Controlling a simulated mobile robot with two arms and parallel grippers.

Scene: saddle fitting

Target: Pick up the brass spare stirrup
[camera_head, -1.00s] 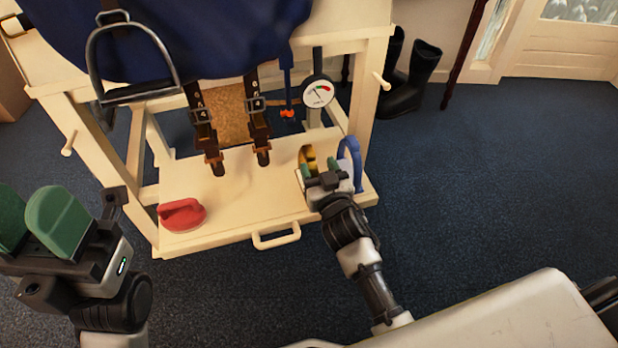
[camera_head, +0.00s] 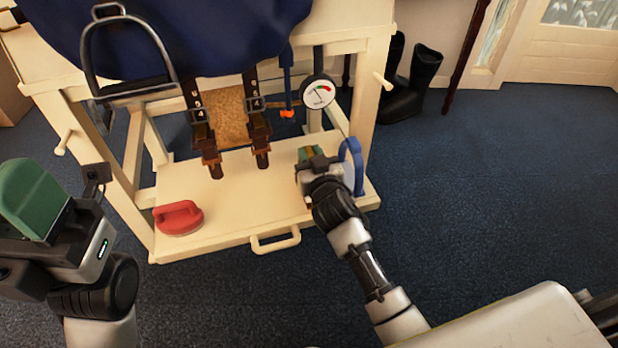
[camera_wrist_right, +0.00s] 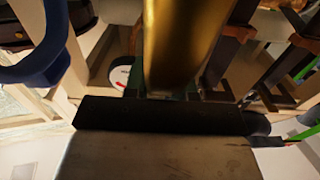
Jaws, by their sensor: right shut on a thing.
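The brass spare stirrup is mostly hidden by my right gripper (camera_head: 311,157) in the head view. In the right wrist view the stirrup (camera_wrist_right: 183,40) fills the upper middle as a blurred gold band between the fingers. My right gripper is shut on it, low over the right end of the cream shelf (camera_head: 235,205). My left gripper (camera_head: 35,200) is at the left edge with one green finger pad clearly in view. Its other finger does not show clearly, so its opening cannot be told.
A blue arched piece (camera_head: 352,165) stands just right of my right gripper. A red handled piece (camera_head: 179,217) lies on the shelf's left. A steel stirrup (camera_head: 165,55) hangs upper left; two brown straps (camera_head: 259,140) hang mid-stand. A dial gauge (camera_head: 318,92) is above. Dark boots (camera_head: 415,80) stand right.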

